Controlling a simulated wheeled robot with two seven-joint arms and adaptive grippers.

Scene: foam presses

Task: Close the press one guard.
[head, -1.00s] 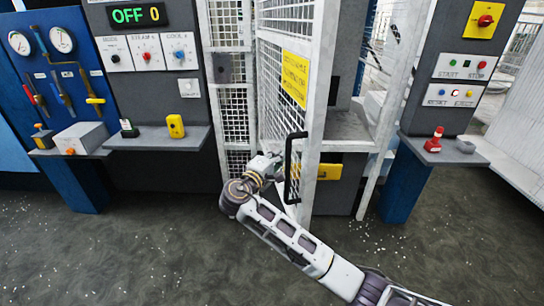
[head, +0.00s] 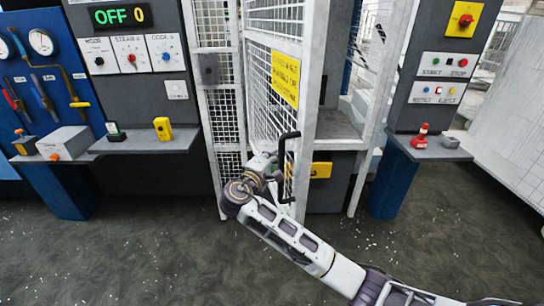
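The press one guard (head: 271,85) is a white-framed mesh door with a yellow sign (head: 285,79), in the middle of the head view. It stands ajar, turned at an angle to the frame, with an opening on its right. Its black upright bar handle (head: 281,170) is on the door's near edge. My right gripper (head: 268,166) is at the handle, just left of it, its arm coming in from the lower right. The fingers are small and partly hidden, so I cannot tell if they grip the bar. My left gripper is not in view.
A grey control panel (head: 135,55) reading OFF 0 is on the left, above a shelf (head: 142,143). On the right, another panel (head: 447,66) has a red knob and buttons, with a shelf (head: 428,150) below. The speckled floor (head: 150,255) in front is clear.

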